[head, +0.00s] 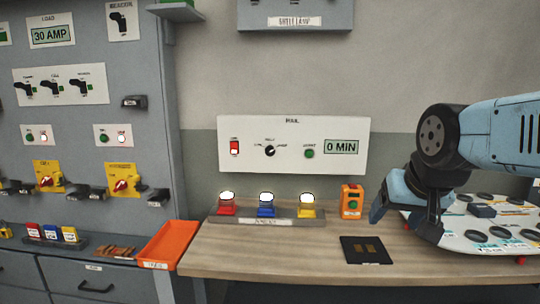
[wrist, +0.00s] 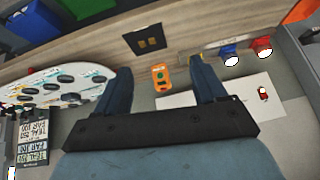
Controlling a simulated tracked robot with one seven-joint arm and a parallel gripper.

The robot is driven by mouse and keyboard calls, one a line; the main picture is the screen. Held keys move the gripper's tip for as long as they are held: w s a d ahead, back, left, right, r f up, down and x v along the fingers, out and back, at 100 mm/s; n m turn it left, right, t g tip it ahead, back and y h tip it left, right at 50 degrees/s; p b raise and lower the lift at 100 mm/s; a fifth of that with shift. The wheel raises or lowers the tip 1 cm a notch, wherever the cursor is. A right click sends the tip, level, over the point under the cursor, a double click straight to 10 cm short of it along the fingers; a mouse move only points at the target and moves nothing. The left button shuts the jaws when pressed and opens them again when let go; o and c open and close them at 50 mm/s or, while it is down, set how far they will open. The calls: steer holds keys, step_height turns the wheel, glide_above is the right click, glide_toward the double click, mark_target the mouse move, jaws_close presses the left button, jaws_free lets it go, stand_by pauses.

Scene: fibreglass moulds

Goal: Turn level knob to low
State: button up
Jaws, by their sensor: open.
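The white wall panel (head: 345,165) carries a small round black knob (head: 270,151) with tiny labels around it, which I take to be the level knob. Its pointer direction is too small to read surely. A red switch (head: 234,147) is left of it, a green button (head: 309,153) right of it, then a display reading 0 MIN (head: 341,147). My gripper (head: 405,222) is open and empty over the right part of the bench, well right of the knob and below it. In the wrist view its fingers (wrist: 160,80) stand apart; the panel (wrist: 185,98) shows partly behind one finger, and I cannot make out the knob.
Red, blue and yellow lamp units (head: 266,205) stand on the bench below the panel. An orange box with a green button (head: 352,202) stands just left of my gripper. A black mat (head: 365,250) lies in front. A white board (head: 480,240) is at right.

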steer(key=w+a+r+m+t+y, duration=0.1)
steer(key=w+a+m+t, duration=0.1)
steer(key=w+a+m, duration=0.5)
steer(key=w+a+r+m+t+y, duration=0.15)
steer(key=w+a, duration=0.45)
steer(key=w, duration=0.6)
steer(key=w+a+r+m+t+y, duration=0.1)
steer(key=w+a+m+t, duration=0.25)
steer(key=w+a, duration=0.4)
steer(key=m+t+h, duration=0.4)
steer(key=m+h, duration=0.2)
steer(key=m, duration=1.4)
glide_toward(269, 153)
steer(key=w, duration=0.3)
steer(key=w+d, duration=0.1)
steer(key=w, duration=0.4)
steer(key=shift+w+d, duration=0.15)
steer(key=shift+w, duration=0.25)
steer(key=c, duration=1.1)
